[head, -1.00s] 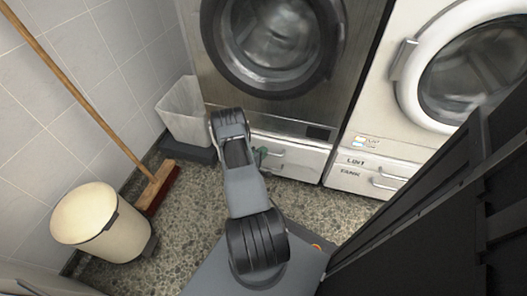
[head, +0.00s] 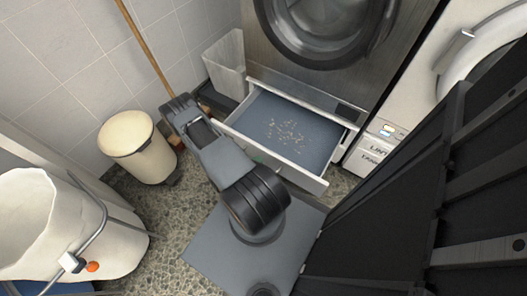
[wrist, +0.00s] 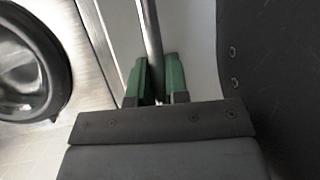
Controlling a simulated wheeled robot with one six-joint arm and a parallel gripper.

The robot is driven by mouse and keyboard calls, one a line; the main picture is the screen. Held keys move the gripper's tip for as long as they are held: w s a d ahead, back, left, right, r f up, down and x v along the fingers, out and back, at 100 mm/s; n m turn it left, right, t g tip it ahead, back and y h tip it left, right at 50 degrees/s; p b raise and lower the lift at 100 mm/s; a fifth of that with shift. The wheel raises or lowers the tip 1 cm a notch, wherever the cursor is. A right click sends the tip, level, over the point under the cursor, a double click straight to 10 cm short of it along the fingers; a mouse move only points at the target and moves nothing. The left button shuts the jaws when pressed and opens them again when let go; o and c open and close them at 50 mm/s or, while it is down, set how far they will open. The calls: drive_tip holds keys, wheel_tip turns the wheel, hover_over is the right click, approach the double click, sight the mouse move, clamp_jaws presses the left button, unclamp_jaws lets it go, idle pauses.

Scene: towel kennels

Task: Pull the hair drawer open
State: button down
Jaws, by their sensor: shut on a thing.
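The hair drawer (head: 308,179) stands pulled out under the dark grey machine in the head view. Its blue-grey floor shows, with light crumb-like bits scattered in the middle. In the wrist view my gripper (wrist: 154,84) has its two green fingers shut on the metal bar handle (wrist: 152,40), one on each side of it. In the head view my arm hides most of the gripper and the handle.
The dark grey machine (head: 320,75) has a round door above the drawer. A white machine (head: 425,95) stands to its right. A clear bin (head: 227,66), a cream pail (head: 140,155), a broom (head: 146,45) and a large white container (head: 55,225) are on the left. Dark panels fill the right.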

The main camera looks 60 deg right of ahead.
drive_tip(key=shift+w+a, duration=0.1)
drive_tip(key=shift+a, duration=0.9)
drive_tip(key=c, duration=1.1)
unclamp_jaws()
drive_tip(key=shift+c, duration=0.2)
drive_tip(key=shift+a, duration=0.1)
drive_tip(key=p+v, duration=0.2)
drive_tip(key=v, duration=1.1)
drive_tip(key=shift+w+a, duration=0.2)
drive_tip(key=shift+a, duration=0.05)
drive_tip(key=shift+r+p, duration=0.1)
drive_tip(key=shift+p, duration=0.2)
